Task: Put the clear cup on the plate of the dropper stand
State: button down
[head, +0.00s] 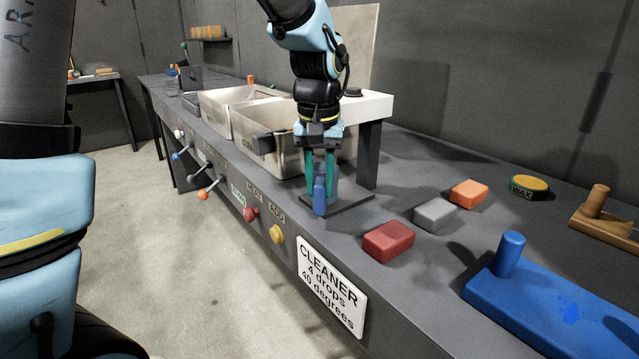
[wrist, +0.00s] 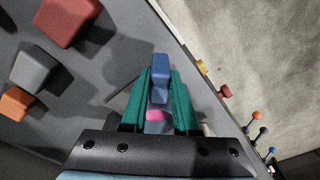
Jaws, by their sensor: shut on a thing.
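My gripper (head: 319,178) points down at the front of the bench, its teal fingers shut on the blue handle (head: 319,197) of the clear cup. The handle also shows between the fingertips in the wrist view (wrist: 160,70). The see-through body of the cup is mostly hidden by the fingers; something pink (wrist: 156,115) shows there in the wrist view. The dropper stand has a white top arm (head: 372,105), a dark post and a flat dark plate (head: 352,203). The cup is at the plate's front-left part, under the arm. I cannot tell whether it touches the plate.
Metal bins (head: 225,105) stand behind and left of the gripper. Red (head: 389,240), grey (head: 435,214) and orange (head: 468,194) blocks lie to the right, with a wax tin (head: 530,186) and a blue handled tool (head: 545,300). Knobs and a cleaner sign (head: 331,287) line the bench front.

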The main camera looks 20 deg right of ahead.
jog(key=shift+f, duration=0.55)
jog(key=shift+f, duration=0.1)
jog(key=shift+f, duration=0.15)
jog(key=c, duration=0.7)
grip_release()
jog(key=shift+o, duration=0.2)
notch_tip(320, 180, up, 12)
jog(key=shift+s+a+r+b, duration=0.25)
jog(key=shift+s+b, duration=0.15)
